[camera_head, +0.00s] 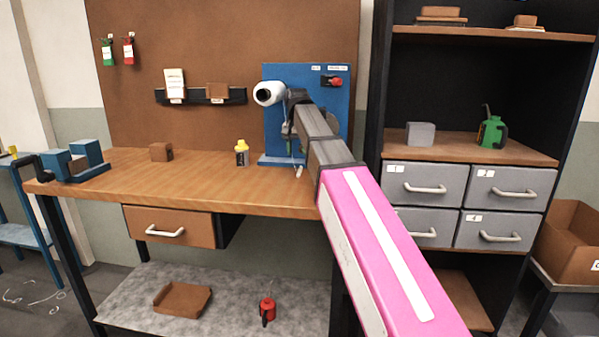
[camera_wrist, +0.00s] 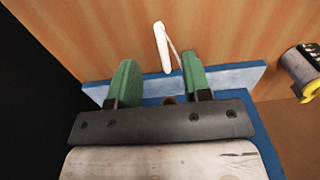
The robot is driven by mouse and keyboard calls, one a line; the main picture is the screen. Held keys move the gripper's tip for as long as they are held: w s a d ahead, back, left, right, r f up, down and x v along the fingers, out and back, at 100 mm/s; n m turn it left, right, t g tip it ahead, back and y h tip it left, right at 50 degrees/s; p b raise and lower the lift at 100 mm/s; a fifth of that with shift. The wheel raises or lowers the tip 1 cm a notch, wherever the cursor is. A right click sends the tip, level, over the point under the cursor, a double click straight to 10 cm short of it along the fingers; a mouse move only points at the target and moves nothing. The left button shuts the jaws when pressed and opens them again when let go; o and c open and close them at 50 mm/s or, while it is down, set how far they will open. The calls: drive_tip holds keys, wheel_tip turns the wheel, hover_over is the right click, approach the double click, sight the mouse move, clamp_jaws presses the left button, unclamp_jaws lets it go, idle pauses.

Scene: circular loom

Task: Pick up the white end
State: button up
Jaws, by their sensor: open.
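The white end (camera_wrist: 162,46) is a small white rod on the wooden bench top, with a thin pale thread running from it toward my right finger. It lies just ahead of my gripper (camera_wrist: 158,62), whose two green fingers are apart with nothing held between them. In the head view the white end (camera_head: 298,171) is a small pale spot at the front of the blue stand. My gripper is mostly hidden behind my own arm there. A blue stand (camera_head: 275,110) with a white cylinder (camera_head: 268,93) rises at the back of the bench.
A brown block (camera_head: 160,152) and a blue fixture (camera_head: 75,162) are farther left on the bench (camera_head: 205,182). A drawer shelf (camera_head: 425,185) stands at right.

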sight(298, 174)
drive_tip(key=shift+w+d+f, duration=0.1)
drive_tip(key=shift+f, duration=2.05)
drive_tip(key=shift+w+d+f, duration=0.1)
drive_tip(key=shift+f, duration=2.05)
clamp_jaws()
